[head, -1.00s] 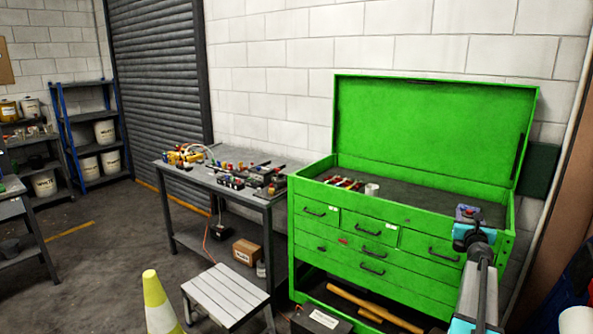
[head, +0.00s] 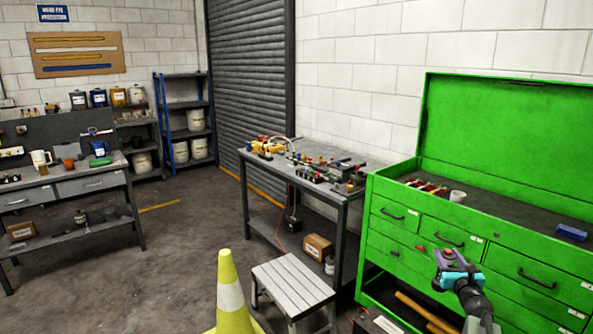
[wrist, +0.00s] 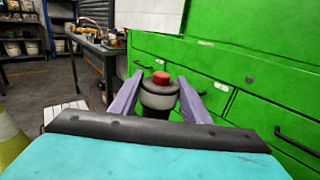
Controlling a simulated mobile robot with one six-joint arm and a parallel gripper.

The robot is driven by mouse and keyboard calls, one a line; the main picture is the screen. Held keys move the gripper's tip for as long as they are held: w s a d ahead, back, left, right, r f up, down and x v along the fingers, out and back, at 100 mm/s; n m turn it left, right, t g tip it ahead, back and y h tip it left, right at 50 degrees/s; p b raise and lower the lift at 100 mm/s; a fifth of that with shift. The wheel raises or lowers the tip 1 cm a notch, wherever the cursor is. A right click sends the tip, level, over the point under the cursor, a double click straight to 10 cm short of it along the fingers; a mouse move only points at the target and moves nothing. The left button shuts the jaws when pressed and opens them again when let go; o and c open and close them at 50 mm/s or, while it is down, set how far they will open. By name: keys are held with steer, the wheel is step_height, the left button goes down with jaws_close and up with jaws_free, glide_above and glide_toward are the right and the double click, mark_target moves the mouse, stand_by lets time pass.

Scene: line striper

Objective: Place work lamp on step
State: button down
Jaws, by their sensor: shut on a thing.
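My gripper (head: 446,260) is shut on the work lamp (wrist: 159,94), a short grey and black cylinder with a red top. In the wrist view the lamp stands roughly upright between the two purple fingers, and its lower part is hidden. In the head view my gripper is in front of the green chest's drawers, and only a little of the lamp shows. The step (head: 290,284), a low stool with a pale slatted top, stands on the floor to the left of my gripper. Its edge also shows at the left of the wrist view (wrist: 60,113).
The open green tool chest (head: 400,240) is close on the right. A traffic cone (head: 230,295) stands just left of the step. A cluttered grey workbench (head: 345,198) is behind the step, with a cardboard box (head: 317,247) below. Open floor lies to the left.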

steer(key=s+a+f+n+y+b, duration=0.1)
steer(key=a+f+n+y, duration=0.15)
steer(key=a, duration=0.65)
steer(key=s+a+f+n+g+y, duration=0.15)
steer(key=a+y, duration=0.25)
steer(key=a, duration=0.4)
steer(key=s+a+f+n+y+b, duration=0.1)
steer(key=a+f+n+y, duration=0.15)
steer(key=a, duration=0.65)
steer(key=s+a+r+n+g+y, duration=0.4)
steer(key=s+a+n+g+y, duration=0.2)
steer(key=s+a, duration=0.5)
steer(key=shift+s+a+y, duration=0.2)
steer(key=shift+a+y, duration=1)
steer(key=shift+a, duration=0.05)
